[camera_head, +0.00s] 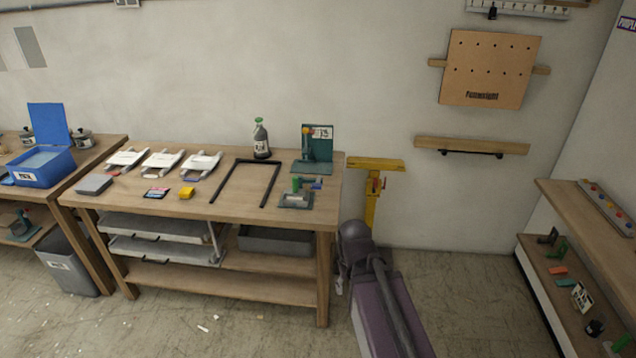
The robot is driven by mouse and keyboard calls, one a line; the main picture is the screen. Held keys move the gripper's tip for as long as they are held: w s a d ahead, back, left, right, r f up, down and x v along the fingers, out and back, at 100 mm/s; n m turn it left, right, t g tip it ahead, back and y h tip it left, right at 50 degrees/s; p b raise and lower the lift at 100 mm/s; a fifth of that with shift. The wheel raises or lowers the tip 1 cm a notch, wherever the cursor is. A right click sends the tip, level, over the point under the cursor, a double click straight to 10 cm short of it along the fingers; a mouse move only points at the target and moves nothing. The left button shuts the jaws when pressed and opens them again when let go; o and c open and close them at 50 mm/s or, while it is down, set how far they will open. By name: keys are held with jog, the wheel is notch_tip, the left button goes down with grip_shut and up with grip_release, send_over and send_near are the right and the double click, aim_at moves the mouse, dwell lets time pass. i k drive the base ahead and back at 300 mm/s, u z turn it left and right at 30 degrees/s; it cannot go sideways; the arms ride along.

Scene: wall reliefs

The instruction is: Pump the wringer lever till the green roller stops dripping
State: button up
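No wringer or lever can be made out for certain. A small green upright piece (295,184) stands on the right part of the wooden workbench (130,196), by a small grey-green plate (296,201). Behind it is a green stand (318,146) with an upright back panel and a yellow-topped part. Whether either belongs to the wringer, and whether anything drips, is too small to tell. My arm, purple and dark grey, shows at the lower middle, right of the bench. My gripper cannot be made out.
A dark frame (245,163), a bottle (261,140) and several white trays share the bench top. A yellow stand (371,190) is behind my arm. A blue bin (44,166) is on the left bench, shelves at right. Floor right of my arm is clear.

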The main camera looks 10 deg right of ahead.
aim_at(318, 186)
jog(key=u, duration=0.05)
jog(key=i, duration=1)
jog(key=z, duration=0.05)
